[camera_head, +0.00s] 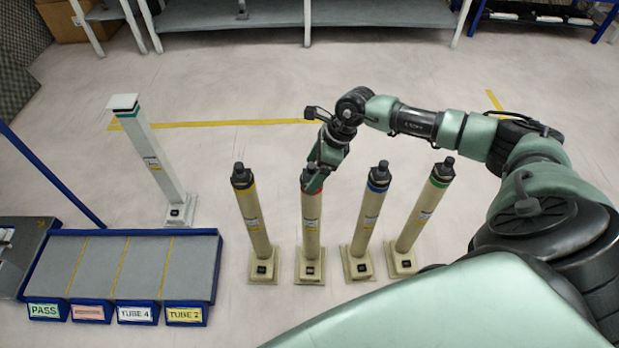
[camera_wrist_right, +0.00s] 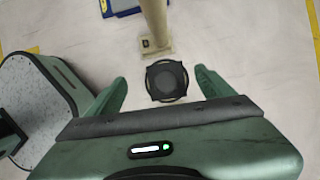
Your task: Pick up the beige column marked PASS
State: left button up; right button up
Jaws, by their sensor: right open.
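Several beige columns stand upright on square bases. They have a yellow band (camera_head: 254,220), a red band (camera_head: 311,228), a blue band (camera_head: 368,222) and a green band (camera_head: 424,212). Their small labels are too small to read, so I cannot tell which says PASS. My right gripper (camera_head: 314,182) is at the top of the red-banded column and hides part of it. In the right wrist view, a dark column cap (camera_wrist_right: 167,80) lies between the open fingers of the right gripper (camera_wrist_right: 165,88), with gaps on both sides. Another beige column (camera_wrist_right: 154,20) stands beyond. My left gripper is not in view.
A blue-edged grey rack (camera_head: 135,232) at the lower left has fronts labelled PASS (camera_head: 44,311), TUBE 4 and TUBE 2; one reddish label is unreadable. A white column (camera_head: 157,160) with a flat top stands behind it. Shelving lines the back; open floor lies between.

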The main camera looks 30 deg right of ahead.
aim_at(307, 179)
jog(key=x, duration=0.3)
jog(key=d+b+x, duration=0.1)
jog(key=x, duration=0.1)
jog(key=shift+w+a+f, duration=0.15)
jog(key=shift+w+f, duration=0.05)
jog(key=shift+f, duration=0.2)
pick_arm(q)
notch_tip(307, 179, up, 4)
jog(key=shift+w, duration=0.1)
pick_arm(e)
grip_shut()
jog(key=shift+w+r, duration=0.15)
jog(key=shift+r, duration=0.05)
